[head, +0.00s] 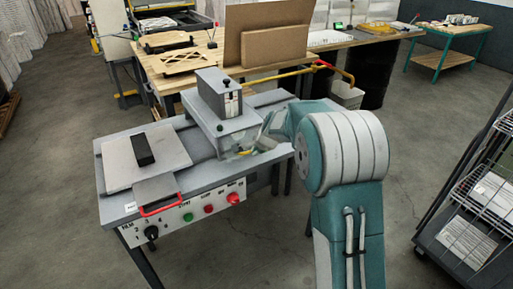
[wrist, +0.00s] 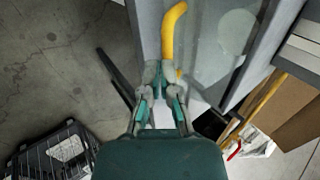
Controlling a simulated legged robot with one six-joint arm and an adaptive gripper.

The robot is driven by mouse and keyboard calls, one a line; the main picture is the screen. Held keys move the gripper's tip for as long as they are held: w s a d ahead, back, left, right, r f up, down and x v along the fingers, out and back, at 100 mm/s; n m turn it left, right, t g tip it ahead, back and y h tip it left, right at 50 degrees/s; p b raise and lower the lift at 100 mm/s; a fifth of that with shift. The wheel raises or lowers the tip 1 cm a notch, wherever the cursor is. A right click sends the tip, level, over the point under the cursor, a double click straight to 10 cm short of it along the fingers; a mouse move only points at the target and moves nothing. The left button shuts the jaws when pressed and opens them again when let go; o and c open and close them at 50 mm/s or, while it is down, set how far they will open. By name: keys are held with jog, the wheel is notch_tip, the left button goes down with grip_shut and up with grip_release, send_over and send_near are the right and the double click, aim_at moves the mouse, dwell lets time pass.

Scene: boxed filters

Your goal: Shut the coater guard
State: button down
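The coater is a grey bench machine (head: 110,163) with a front control panel, in the middle of the head view. Its clear guard (head: 232,142) is around the grey block at the centre; how far it stands open is hard to tell. A yellow handle (wrist: 170,35) is on the guard in the wrist view. My gripper (wrist: 161,70) is at the lower end of this handle, its fingertips close together. The fingers overlap the handle, and I cannot tell whether they grip it. In the head view my arm hides most of the gripper.
A grey plate with a black block (head: 144,149) lies on the machine's left side. A red handle (head: 161,207) and buttons are at the front. Behind stands a wooden table (head: 160,62) with brown boards (head: 274,49). A wire rack (head: 480,215) is at right. Open floor lies between.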

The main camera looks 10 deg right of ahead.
jog(key=shift+x, duration=2.2)
jog(key=shift+s+f, duration=0.1)
jog(key=shift+f, duration=0.05)
